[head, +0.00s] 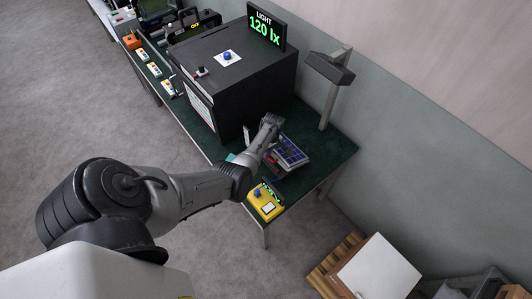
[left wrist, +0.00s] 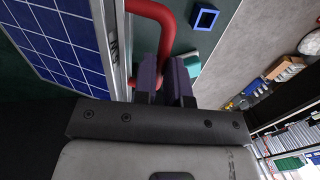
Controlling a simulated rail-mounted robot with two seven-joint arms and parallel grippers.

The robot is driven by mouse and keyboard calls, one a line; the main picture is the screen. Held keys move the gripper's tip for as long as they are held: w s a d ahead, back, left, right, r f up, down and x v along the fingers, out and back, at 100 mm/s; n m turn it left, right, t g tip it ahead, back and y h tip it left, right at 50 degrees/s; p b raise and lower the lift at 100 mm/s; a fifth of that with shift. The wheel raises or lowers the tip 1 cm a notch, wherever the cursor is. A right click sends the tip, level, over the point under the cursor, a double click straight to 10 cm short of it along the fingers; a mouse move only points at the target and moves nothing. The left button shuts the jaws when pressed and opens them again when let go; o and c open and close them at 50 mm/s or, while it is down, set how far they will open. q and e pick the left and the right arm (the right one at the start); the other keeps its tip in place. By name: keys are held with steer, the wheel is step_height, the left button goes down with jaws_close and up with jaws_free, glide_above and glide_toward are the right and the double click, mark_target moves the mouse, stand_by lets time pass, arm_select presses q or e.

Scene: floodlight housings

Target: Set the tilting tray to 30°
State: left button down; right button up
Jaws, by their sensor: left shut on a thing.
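The tilting tray (head: 290,153) stands on the green table near its right end and bears a blue solar panel with a pale grid. In the left wrist view the panel (left wrist: 75,38) fills the upper left, next to a metal edge of the tray. A bent red handle (left wrist: 166,32) comes out from that edge. My left gripper (left wrist: 165,82) is shut on the red handle, its purple-grey fingers hiding part of it. In the head view my left gripper (head: 268,157) is at the tray's left side, mostly hidden by my arm. The tray's angle cannot be read. My right gripper is not in view.
A large black box (head: 235,75) with a sign (head: 266,27) reading "LIGHT 120 lx" stands behind the tray. A yellow box (head: 265,203) with a blue knob sits at the table's near corner. A lamp post (head: 330,85) rises at the right edge.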

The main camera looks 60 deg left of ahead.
arm_select(q)
steer(key=shift+w+r, duration=0.1)
steer(key=shift+w, duration=0.1)
stand_by(0.3)
steer(key=c, duration=1.5)
jaws_free()
steer(key=shift+c, duration=0.2)
steer(key=shift+o, duration=0.7)
steer(key=shift+w+a+r, duration=0.1)
steer(key=shift+w, duration=0.1)
steer(key=shift+o, duration=1.2)
steer(key=p+v, duration=0.1)
steer(key=v, duration=1.2)
steer(key=shift+s+r, duration=0.2)
steer(key=shift+r, duration=0.2)
